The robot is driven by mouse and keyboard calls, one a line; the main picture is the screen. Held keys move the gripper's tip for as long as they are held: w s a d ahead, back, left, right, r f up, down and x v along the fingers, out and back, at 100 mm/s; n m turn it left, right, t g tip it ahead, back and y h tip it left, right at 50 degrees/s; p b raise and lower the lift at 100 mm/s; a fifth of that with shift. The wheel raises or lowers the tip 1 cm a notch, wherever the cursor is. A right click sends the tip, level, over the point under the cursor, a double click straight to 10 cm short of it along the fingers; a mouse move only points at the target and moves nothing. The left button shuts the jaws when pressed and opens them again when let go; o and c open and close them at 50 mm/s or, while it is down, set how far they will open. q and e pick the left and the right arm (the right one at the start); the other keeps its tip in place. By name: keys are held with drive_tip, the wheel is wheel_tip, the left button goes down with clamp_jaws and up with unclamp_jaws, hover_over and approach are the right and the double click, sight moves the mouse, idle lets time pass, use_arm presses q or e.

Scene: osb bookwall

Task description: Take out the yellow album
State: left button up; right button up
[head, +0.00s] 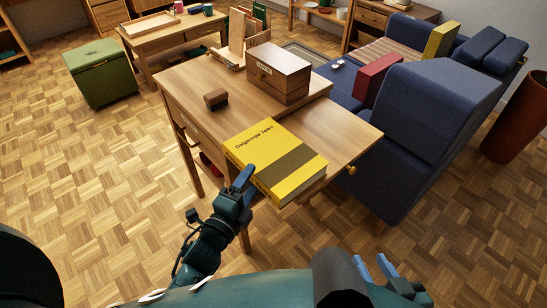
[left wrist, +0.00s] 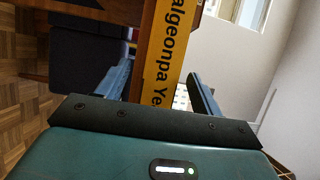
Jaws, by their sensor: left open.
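The yellow album (head: 265,146), with dark lettering and a brown-grey band, lies flat on the near edge of the wooden desk (head: 185,78). My left gripper (head: 245,178) is at the album's near left edge, open and empty. In the left wrist view the album's yellow lettered side (left wrist: 166,45) shows between the two spread fingers of the left gripper (left wrist: 162,88). I cannot tell whether a finger touches it. My right gripper (head: 376,268) is low at the bottom of the head view, with its two blue fingers apart and nothing between them.
A wooden box (head: 279,70) and a small brown block (head: 216,99) stand on the desk behind the album. A blue sofa (head: 425,112) with a red album (head: 377,78) is close on the right. A green chest (head: 101,73) stands back left. The parquet floor at left is clear.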

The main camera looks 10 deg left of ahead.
sight(252, 178)
use_arm(q)
drive_tip(key=x, duration=0.3)
drive_tip(key=shift+w+d+r, duration=0.1)
drive_tip(key=shift+w+d, duration=0.05)
drive_tip(key=shift+w, duration=0.05)
clamp_jaws()
idle(0.5)
drive_tip(key=shift+r, duration=0.25)
